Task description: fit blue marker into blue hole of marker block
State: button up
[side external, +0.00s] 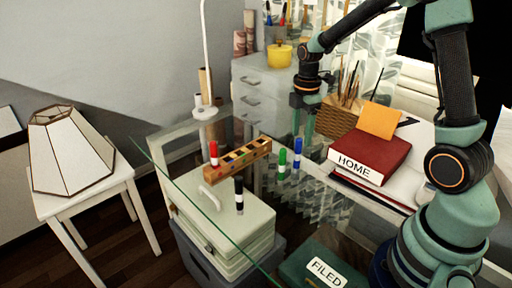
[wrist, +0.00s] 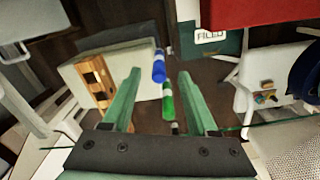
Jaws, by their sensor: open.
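The blue marker (side external: 297,159) stands upright on the glass table, right of the marker block. The marker block (side external: 240,160) is a wooden bar with coloured marks along its top; the wrist view shows it at the left (wrist: 96,82). My gripper (side external: 302,138) is open and empty, fingers pointing down above the blue marker. In the wrist view the blue marker (wrist: 159,66) lies between the fingertips in the picture, apart from both. The blue hole is too small to pick out.
A green marker (side external: 282,164) stands close left of the blue one. A red marker (side external: 214,153) is at the block's left end; whether it sits in a hole I cannot tell. A black marker (side external: 239,195) stands in front. Red book (side external: 372,153) and basket (side external: 340,122) crowd the right.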

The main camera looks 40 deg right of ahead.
send_over(296, 172)
jog(key=f, duration=0.7)
jog(key=shift+w+d+f, duration=0.1)
jog(key=shift+w+d, duration=0.25)
grip_shut()
